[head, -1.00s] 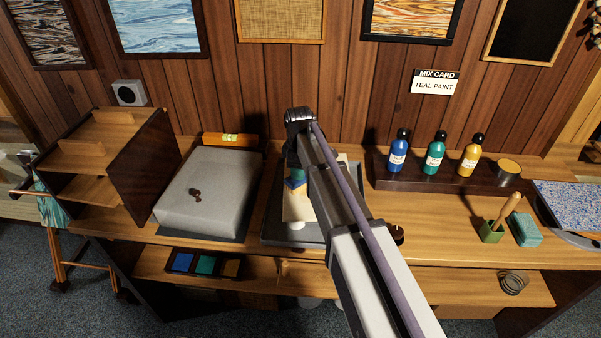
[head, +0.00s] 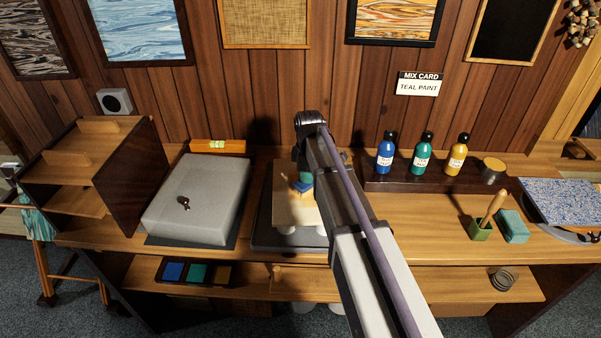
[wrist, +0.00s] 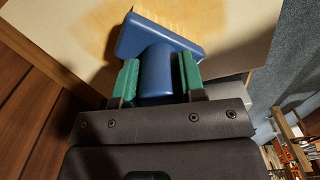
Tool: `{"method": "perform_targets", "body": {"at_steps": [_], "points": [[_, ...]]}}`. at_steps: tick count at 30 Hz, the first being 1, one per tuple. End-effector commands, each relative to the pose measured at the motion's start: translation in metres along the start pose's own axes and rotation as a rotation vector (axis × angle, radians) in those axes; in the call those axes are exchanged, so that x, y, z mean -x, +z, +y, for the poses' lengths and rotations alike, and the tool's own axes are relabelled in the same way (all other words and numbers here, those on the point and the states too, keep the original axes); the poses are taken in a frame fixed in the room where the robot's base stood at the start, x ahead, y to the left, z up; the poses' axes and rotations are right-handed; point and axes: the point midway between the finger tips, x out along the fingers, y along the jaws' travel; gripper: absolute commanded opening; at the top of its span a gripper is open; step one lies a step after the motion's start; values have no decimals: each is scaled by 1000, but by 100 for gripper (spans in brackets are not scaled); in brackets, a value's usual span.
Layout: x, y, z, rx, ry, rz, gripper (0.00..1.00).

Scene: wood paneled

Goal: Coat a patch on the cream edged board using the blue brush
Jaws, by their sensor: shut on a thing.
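The cream board (head: 291,213) lies on a dark grey tray or mat (head: 262,238) in the middle of the bench. My gripper (wrist: 156,78) has green fingertips shut on the stubby handle of the blue brush (wrist: 155,45). The brush's wide blue head is over the board, with pale bristles at its far side. In the head view the brush (head: 302,190) is over the board's upper right part, partly hidden by my arm. In the wrist view an orange-tan patch (wrist: 112,32) shows on the cream board (wrist: 55,25) around the brush head. Bristle contact is not clear.
Blue, teal and yellow bottles (head: 421,155) stand on a dark rack at right, below a card reading "TEAL PAINT". A grey block (head: 200,200) is left of the board. A green cup (head: 480,230) and teal sponge (head: 513,226) sit at right.

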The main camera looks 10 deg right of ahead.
Motion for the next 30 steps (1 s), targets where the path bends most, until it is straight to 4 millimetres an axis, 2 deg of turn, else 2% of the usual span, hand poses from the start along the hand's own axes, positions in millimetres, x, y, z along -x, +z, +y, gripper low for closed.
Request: {"method": "perform_targets", "body": {"at_steps": [4,13,22,30], "points": [[1,16,3,-1,0,0,18],[1,25,5,1,0,0,18],[-1,56,12,-1,0,0,18],[0,57,20,1,0,0,18]]}}
